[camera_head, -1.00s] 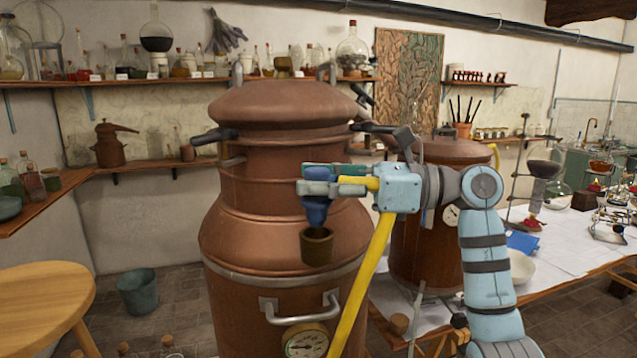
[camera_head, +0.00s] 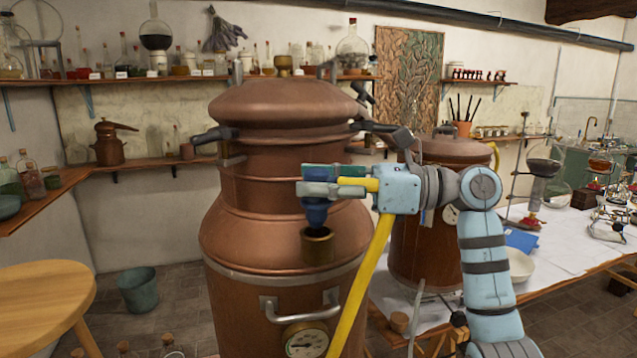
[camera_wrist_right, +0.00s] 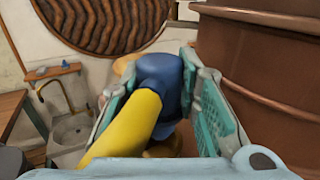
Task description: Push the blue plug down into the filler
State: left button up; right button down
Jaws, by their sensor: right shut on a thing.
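The blue plug (camera_head: 316,210) is held by my right gripper (camera_head: 331,180), whose fingers are shut on its upper part. The plug points down, its narrow lower end at the mouth of the brass filler (camera_head: 318,246) on the front of the large copper vessel (camera_head: 285,190). I cannot tell how far its tip is inside. In the right wrist view the plug (camera_wrist_right: 168,85) sits between my teal fingers, and a bit of brass shows below it. My left gripper is not in view.
A metal handle (camera_head: 300,305) and a pressure gauge (camera_head: 306,341) are below the filler. A second copper vessel (camera_head: 425,235) stands behind my right arm.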

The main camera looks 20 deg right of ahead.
aim_at(319, 226)
jog(key=shift+f+b, duration=0.9)
jog(key=shift+f, duration=0.65)
dwell(1.4)
jog(key=shift+f, duration=0.75)
dwell(2.0)
jog(key=c, duration=1.1)
grip_release()
